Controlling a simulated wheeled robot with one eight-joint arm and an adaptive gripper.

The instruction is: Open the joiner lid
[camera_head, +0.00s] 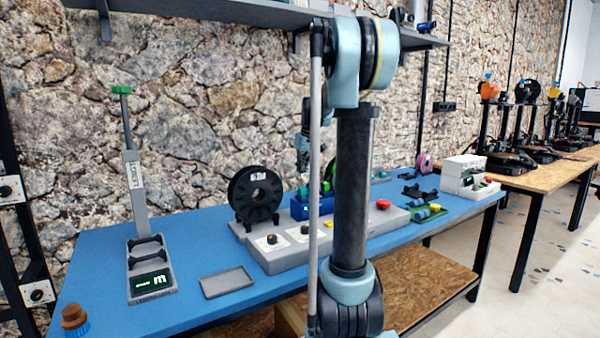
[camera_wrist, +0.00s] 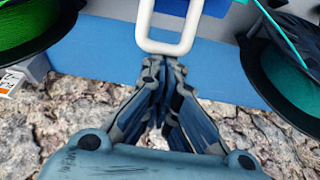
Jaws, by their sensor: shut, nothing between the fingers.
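In the wrist view a white loop handle (camera_wrist: 148,28) stands in front of a blue surface (camera_wrist: 105,50); I cannot tell for sure that it belongs to the joiner lid. My gripper (camera_wrist: 164,62) is shut and empty, with its fingertips at the near bar of the loop. I cannot tell whether they touch it. In the head view a grey unit with knobs and a red button (camera_head: 383,204) stands mid-bench, with a blue box (camera_head: 299,209) at its back. My arm hides much of this area and the gripper's tips.
A black spool (camera_head: 255,194) stands left of the blue box. In the wrist view a green spool (camera_wrist: 30,25) and a teal-green spool (camera_wrist: 292,80) flank the handle. A grey tray (camera_head: 227,283) and a device with a tall, green-topped lever (camera_head: 136,190) are at the left.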

